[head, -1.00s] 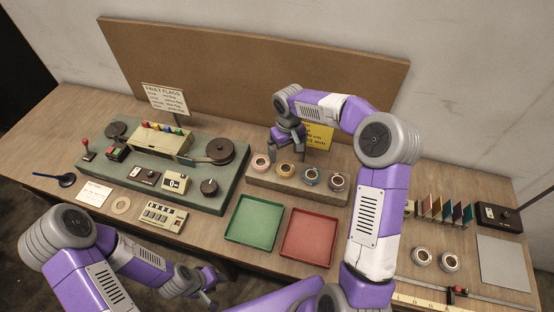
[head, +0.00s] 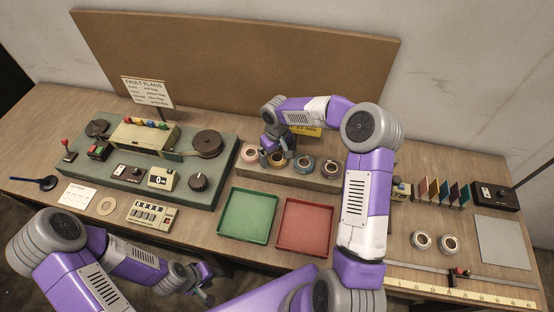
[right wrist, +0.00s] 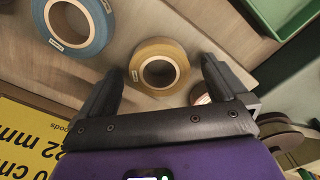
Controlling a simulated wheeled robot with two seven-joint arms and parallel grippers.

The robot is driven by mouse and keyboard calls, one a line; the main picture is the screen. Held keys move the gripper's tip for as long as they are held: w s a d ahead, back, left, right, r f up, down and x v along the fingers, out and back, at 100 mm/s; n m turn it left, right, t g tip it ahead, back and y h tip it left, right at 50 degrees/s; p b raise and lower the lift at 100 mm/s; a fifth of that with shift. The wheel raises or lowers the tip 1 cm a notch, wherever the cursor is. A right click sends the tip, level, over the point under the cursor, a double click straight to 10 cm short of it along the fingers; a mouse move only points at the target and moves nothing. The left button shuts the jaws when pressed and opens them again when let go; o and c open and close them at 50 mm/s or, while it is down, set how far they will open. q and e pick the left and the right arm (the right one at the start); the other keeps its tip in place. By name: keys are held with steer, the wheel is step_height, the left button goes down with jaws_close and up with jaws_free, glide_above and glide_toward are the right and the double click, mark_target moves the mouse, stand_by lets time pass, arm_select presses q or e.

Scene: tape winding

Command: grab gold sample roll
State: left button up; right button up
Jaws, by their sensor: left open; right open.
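The gold roll (head: 277,160) stands in the row of tape rolls on the raised wooden block, second from the left. In the right wrist view the gold roll (right wrist: 178,54) lies ahead between my right gripper's fingers, with its pale core and a small label showing. My right gripper (head: 276,148) is open just above the gold roll and partly covers it in the head view. Its two dark fingers (right wrist: 162,78) also show in the right wrist view, with nothing held. My left gripper (head: 207,283) is open and empty at the front edge of the table.
A pink roll (head: 249,155) stands left of the gold one; a blue roll (head: 304,165) and a grey-brown roll (head: 330,169) stand right. A green tray (head: 247,215) and a red tray (head: 305,227) lie in front. The green winding machine (head: 205,181) is at left.

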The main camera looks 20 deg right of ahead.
steer(key=shift+c, duration=0.4)
steer(key=c, duration=1)
steer(key=shift+r, duration=0.1)
steer(key=shift+c, duration=0.2)
